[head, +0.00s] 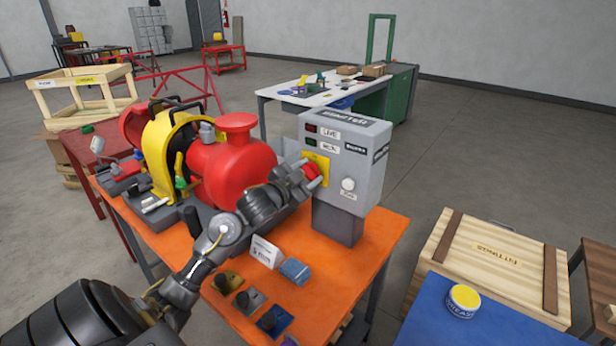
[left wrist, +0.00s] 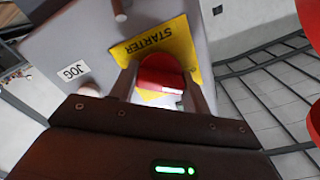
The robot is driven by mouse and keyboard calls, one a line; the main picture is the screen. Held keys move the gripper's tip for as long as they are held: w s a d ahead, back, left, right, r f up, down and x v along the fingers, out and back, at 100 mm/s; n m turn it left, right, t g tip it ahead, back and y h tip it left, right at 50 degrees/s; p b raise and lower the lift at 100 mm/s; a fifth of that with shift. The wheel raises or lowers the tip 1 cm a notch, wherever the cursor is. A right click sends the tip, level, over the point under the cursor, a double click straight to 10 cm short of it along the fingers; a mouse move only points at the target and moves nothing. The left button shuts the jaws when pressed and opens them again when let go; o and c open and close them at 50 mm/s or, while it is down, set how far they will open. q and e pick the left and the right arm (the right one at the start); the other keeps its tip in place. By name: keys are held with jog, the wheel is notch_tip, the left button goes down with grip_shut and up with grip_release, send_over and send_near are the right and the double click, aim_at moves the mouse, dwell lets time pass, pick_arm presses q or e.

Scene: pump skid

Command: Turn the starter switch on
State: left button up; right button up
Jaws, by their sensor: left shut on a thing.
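The grey starter box (head: 345,160) stands on a post at the right end of the orange table. Its front has a yellow plate and a red starter switch (head: 311,172). My left gripper (head: 302,176) reaches across the table to the switch and is shut on it. My right gripper is not in view.
A red and yellow pump (head: 225,150) stands on the orange table (head: 345,265), left of the box. A white round JOG button (head: 348,184) is close to the switch. A wooden crate (head: 490,262) stands at the right.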

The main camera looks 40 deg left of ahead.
pick_arm(q)
jog(key=m+b, duration=0.3)
jog(key=m, duration=0.2)
jog(key=shift+f+m, duration=0.15)
jog(key=shift+m, duration=0.15)
jog(key=m+b, duration=0.3)
jog(key=m, duration=0.1)
jog(key=shift+m, duration=0.7)
jog(key=o, duration=1)
jog(key=shift+c, duration=0.2)
jog(key=shift+b, duration=0.3)
